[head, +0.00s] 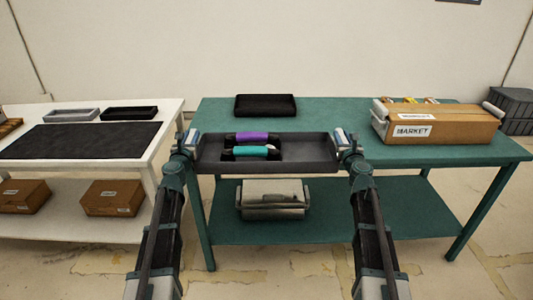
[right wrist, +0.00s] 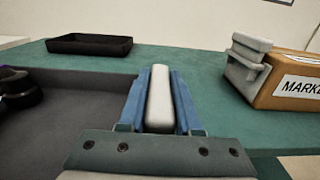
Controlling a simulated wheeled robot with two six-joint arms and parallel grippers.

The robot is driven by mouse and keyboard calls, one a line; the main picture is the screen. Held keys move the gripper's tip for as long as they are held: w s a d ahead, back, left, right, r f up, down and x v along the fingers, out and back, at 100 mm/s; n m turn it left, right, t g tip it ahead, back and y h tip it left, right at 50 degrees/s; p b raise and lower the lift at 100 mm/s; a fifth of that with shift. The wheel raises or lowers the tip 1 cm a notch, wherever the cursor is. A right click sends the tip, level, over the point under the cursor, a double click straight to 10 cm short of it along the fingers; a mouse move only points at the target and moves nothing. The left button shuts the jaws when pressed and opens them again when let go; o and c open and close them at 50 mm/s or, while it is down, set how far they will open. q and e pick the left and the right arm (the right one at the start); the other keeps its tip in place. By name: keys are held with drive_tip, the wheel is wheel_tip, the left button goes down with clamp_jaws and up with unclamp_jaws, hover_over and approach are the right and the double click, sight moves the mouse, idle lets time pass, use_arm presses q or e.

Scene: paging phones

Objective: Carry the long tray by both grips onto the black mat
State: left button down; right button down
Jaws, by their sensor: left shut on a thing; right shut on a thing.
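The long dark grey tray (head: 310,152) is level at the green table's front edge; I cannot tell whether it touches the tabletop. A purple-topped handset (head: 252,136) and a teal-topped handset (head: 250,151) lie in it. My left gripper (head: 190,140) is shut on the tray's left grip. My right gripper (head: 343,138) is shut on the right grip; in the right wrist view its blue fingers close on the pale grip (right wrist: 160,98). The black mat (head: 80,140) lies flat on the white table at the left, apart from the tray.
The white table (head: 160,128) also holds a grey tray (head: 71,115) and a black tray (head: 129,113) behind the mat. The green table (head: 400,160) carries a black tray (head: 265,105) at the back and a MARKET box (head: 450,127) at the right. A gap separates the tables.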

use_arm(q)
drive_tip(key=shift+r, duration=0.1)
use_arm(e)
drive_tip(key=shift+r, duration=0.15)
